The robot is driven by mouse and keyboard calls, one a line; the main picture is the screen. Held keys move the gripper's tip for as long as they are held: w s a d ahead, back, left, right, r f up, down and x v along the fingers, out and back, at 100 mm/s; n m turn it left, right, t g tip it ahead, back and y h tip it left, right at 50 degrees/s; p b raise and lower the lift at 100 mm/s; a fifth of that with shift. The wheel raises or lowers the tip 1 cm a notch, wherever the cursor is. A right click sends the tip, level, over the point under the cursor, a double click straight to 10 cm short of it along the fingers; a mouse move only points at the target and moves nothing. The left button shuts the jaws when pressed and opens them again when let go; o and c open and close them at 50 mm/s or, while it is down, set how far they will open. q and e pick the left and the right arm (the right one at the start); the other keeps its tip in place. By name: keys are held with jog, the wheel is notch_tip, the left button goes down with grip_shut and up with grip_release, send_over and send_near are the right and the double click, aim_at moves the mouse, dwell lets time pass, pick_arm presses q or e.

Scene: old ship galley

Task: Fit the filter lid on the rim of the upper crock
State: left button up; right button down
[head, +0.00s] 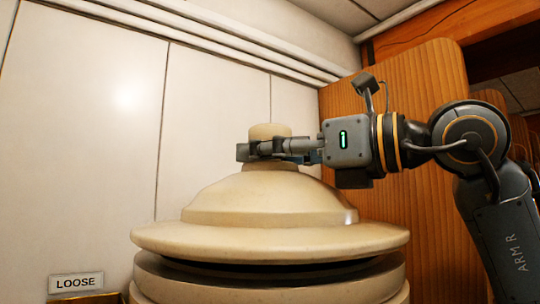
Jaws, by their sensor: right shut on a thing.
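The filter lid (268,200) is a cream, domed, stepped disc with a wide brim and a round knob on top. My right gripper (262,149) comes in from the right and is shut on the lid's knob. The lid looks about level, centred over the upper crock (270,288), whose cream rim shows at the bottom of the head view. A dark gap shows between the lid's brim and the crock's rim. I cannot tell whether they touch anywhere behind it. The crock's lower part is out of frame. My left gripper is not in view.
A white panelled wall (110,130) stands behind, with pipes (210,35) along its top. A wooden partition (415,85) stands behind my right arm. A sign reading "LOOSE" (76,282) is at the lower left. The space left of the lid looks clear.

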jog(key=shift+a+f+b, duration=0.1)
jog(key=shift+f+b, duration=0.7)
jog(key=shift+f, duration=0.05)
dwell(0.8)
jog(key=c, duration=0.6)
grip_release()
jog(key=shift+c, duration=0.2)
jog(key=shift+o, duration=1)
jog(key=shift+s, duration=0.1)
jog(key=shift+f, duration=0.2)
jog(key=shift+s+d+r, duration=0.1)
jog(key=shift+d, duration=0.35)
jog(key=v, duration=1.1)
jog(key=shift+s, duration=0.25)
